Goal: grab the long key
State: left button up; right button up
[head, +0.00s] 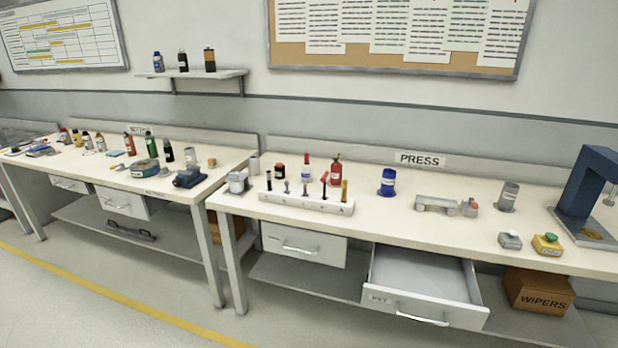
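I cannot pick out the long key with certainty in the head view. A white rack (290,203) on the PRESS bench holds several upright pieces, including a red-topped one (324,184) and a brass-coloured one (344,191); they are too small to tell if one is a key. An open drawer (420,278) under the bench looks empty where its inside shows. Its small front label is too blurred to read surely. Neither of my grippers is in view.
The PRESS bench (400,224) also bears a blue can (388,182), a grey metal block (436,204), a yellow box with a green button (547,245) and a blue press (585,190). A closed drawer (303,246) is left of the open one. A WIPERS box (540,292) sits below.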

aim_at(323, 180)
jog(key=z, duration=0.2)
jog(key=i, duration=0.8)
jog(key=z, duration=0.55)
